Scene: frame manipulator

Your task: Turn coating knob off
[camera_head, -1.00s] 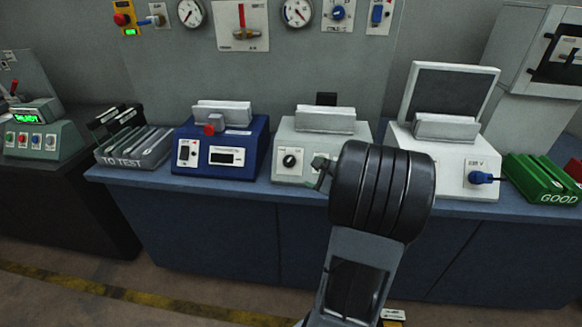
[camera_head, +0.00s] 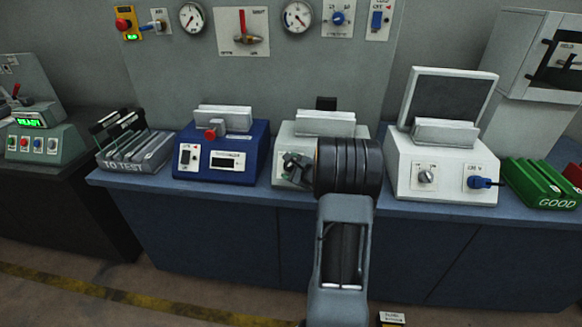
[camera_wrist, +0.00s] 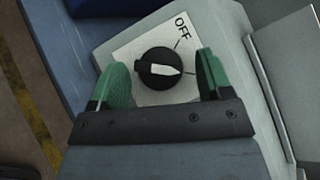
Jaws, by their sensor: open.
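The coating knob (camera_wrist: 158,69) is a round black knob with a white pointer on a white plate marked OFF. Its pointer faces right, toward a lower tick and away from the OFF mark (camera_wrist: 182,25). My gripper (camera_wrist: 163,60) is open, with one green finger on each side of the knob and visible gaps to it. In the head view, my gripper (camera_head: 297,168) is at the front of the middle grey machine (camera_head: 322,127) and hides that machine's knob.
A blue machine (camera_head: 240,148) stands to the left and a white machine (camera_head: 440,160) with a knob and blue plug to the right. A TO TEST rack (camera_head: 135,152) and a green GOOD tray (camera_head: 545,190) flank them on the blue bench (camera_head: 230,215).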

